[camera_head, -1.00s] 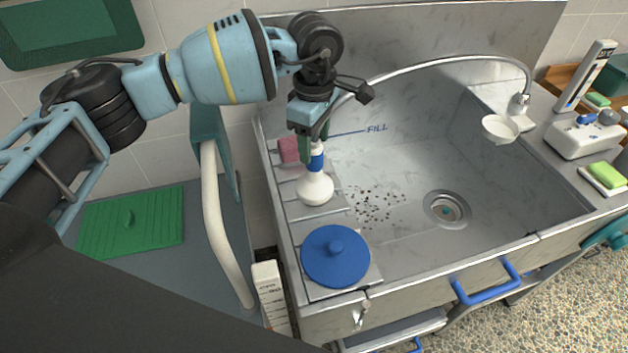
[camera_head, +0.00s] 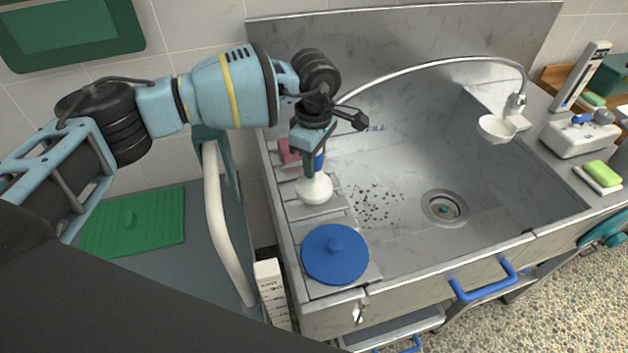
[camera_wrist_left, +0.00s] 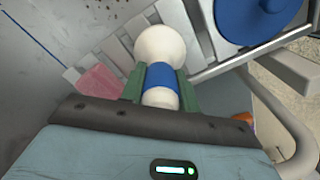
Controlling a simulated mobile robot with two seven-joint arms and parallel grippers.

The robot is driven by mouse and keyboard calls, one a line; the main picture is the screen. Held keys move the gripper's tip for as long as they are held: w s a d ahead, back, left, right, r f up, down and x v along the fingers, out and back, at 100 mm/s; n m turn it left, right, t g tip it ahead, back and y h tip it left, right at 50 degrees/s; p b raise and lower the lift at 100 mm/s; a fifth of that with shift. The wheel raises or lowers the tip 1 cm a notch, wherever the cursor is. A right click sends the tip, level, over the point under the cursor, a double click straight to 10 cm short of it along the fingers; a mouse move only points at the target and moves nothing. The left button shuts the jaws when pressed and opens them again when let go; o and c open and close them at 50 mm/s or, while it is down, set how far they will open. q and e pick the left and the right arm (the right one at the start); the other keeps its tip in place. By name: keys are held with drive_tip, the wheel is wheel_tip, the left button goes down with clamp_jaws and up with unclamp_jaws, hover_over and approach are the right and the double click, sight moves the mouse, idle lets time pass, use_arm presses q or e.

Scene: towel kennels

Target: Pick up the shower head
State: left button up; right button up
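The shower head (camera_head: 314,189) has a white rounded end and a blue band, and rests on the ribbed ledge at the sink's left side. A grey hose arcs from the tap at the right towards it; the join is hidden behind my wrist. My left gripper (camera_head: 314,166) points down over the blue band. In the left wrist view, its green fingers (camera_wrist_left: 161,84) press against both sides of the band of the shower head (camera_wrist_left: 160,47), with no gap visible. My right gripper is not in view.
A blue round lid (camera_head: 336,254) lies just in front on the ledge, and a pink block (camera_head: 287,152) lies behind. The metal basin (camera_head: 420,130) to the right is open, with dark specks and a drain (camera_head: 444,208).

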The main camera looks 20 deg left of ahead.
use_arm(q)
clamp_jaws()
drive_tip(key=shift+r, duration=0.15)
drive_tip(key=shift+r, duration=0.5)
drive_tip(key=shift+s+a+r, duration=0.1)
drive_tip(key=shift+s+r, duration=0.15)
drive_tip(key=shift+r, duration=0.35)
drive_tip(key=shift+s+a+r, duration=0.1)
drive_tip(key=shift+s+r, duration=0.1)
drive_tip(key=shift+r, duration=0.4)
drive_tip(key=s+a+r, duration=0.1)
drive_tip(key=s+a, duration=0.2)
drive_tip(key=s, duration=1.1)
drive_tip(key=shift+s+r, duration=0.2)
drive_tip(key=shift+s, duration=0.15)
